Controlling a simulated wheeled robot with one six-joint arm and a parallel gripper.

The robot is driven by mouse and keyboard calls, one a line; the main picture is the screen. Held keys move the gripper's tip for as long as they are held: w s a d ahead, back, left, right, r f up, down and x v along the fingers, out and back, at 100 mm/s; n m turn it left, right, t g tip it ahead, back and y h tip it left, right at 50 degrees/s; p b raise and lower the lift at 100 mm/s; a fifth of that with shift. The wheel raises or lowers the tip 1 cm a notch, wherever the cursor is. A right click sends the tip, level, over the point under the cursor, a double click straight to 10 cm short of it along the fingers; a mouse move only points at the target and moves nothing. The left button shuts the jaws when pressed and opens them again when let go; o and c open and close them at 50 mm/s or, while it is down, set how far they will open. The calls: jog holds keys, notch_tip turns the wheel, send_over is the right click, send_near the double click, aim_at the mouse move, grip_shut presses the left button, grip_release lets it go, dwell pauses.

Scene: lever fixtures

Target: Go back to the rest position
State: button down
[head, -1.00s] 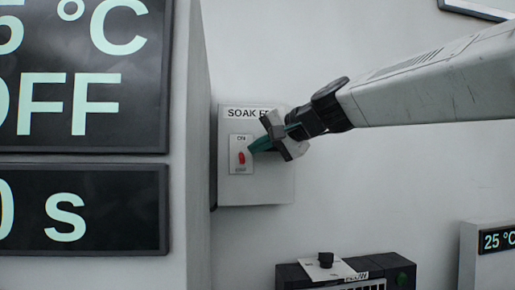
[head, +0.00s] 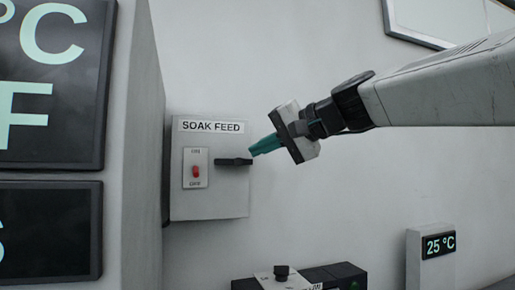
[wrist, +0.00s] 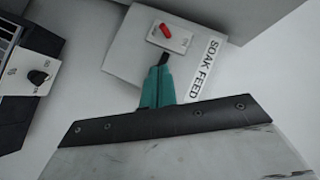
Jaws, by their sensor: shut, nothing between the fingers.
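My gripper (head: 264,147) has green fingers, closed together with nothing between them. In the head view its tips are just right of and slightly above the end of a black lever handle (head: 233,162) on the grey SOAK FEED box (head: 210,205). Whether they touch the handle I cannot tell. The handle lies horizontal.
A tall panel with dark displays (head: 50,230) stands close at the left. A black unit with a knob (head: 282,272) is below. A small 25 °C display box (head: 432,258) stands at lower right. The wall between them is bare.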

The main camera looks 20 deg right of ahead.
dwell(0.3)
jog(key=s+d+f+n+g+h, duration=0.1)
jog(key=s+d+f+g+h, duration=0.3)
jog(key=f, duration=0.7)
jog(key=s+a+f+n+g+h, duration=0.15)
jog(key=s+f, duration=0.35)
jog(key=f, duration=0.5)
jog(key=s+d+f+n+g+h, duration=0.1)
jog(key=s+d+f+g+h, duration=0.1)
jog(key=s+f, duration=0.6)
jog(key=s+d+f+n+g+h, duration=0.1)
jog(key=s+d+f, duration=0.3)
jog(key=s+f, duration=0.4)
jog(key=shift+d+f+g+h, duration=0.25)
jog(key=shift+g+h, duration=0.1)
jog(key=shift+g, duration=0.2)
